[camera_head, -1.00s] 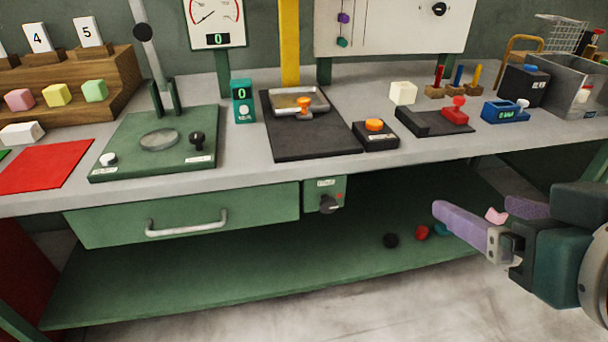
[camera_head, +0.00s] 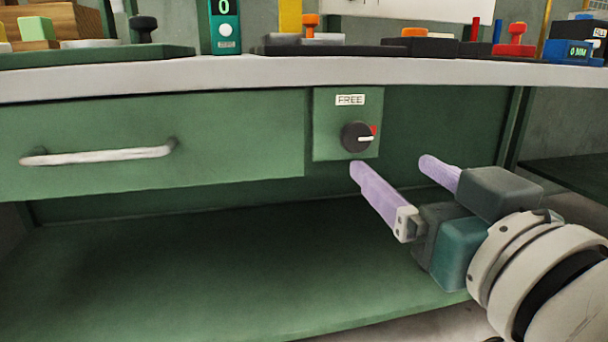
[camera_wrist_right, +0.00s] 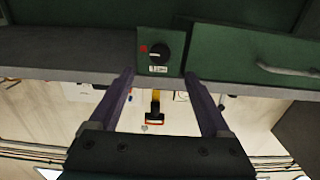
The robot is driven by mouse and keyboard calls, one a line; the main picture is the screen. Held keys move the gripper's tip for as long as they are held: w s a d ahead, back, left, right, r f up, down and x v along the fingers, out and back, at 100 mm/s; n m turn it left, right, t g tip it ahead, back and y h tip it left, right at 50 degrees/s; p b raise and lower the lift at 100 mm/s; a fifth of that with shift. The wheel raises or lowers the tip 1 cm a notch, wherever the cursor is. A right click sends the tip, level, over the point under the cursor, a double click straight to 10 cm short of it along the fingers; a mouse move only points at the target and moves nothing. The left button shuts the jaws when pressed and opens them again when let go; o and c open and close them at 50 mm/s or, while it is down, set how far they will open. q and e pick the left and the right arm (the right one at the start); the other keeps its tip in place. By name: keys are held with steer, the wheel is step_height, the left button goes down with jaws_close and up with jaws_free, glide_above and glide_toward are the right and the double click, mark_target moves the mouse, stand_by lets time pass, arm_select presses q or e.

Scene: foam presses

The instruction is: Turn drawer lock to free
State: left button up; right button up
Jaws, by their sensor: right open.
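The drawer lock is a round black knob (camera_head: 357,137) on a small green panel under the bench, right of the drawer. A white label reading FREE (camera_head: 350,100) sits above the knob, and a red mark (camera_head: 374,130) is at its right. The knob's pale pointer line points right, toward the red mark. The green drawer (camera_head: 240,140) appears closed. My right gripper (camera_head: 392,166) is open and empty, in front of and a little below the knob, apart from it. In the right wrist view the knob (camera_wrist_right: 160,53) shows beyond and between the two lilac fingers. My left gripper is not in view.
The drawer's metal handle (camera_head: 100,154) sticks out at the left. The grey bench top edge (camera_head: 240,80) runs above the lock, with several devices on it. A green lower shelf (camera_head: 200,260) lies below and looks clear in its visible part.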

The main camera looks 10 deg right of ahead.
mark_target(358, 140)
steer(key=w+b, duration=0.1)
steer(key=w, duration=0.4)
steer(key=w+b, duration=0.2)
steer(key=w, duration=0.2)
steer(key=shift+w+a, duration=0.2)
steer(key=shift+w, duration=0.2)
jaws_close()
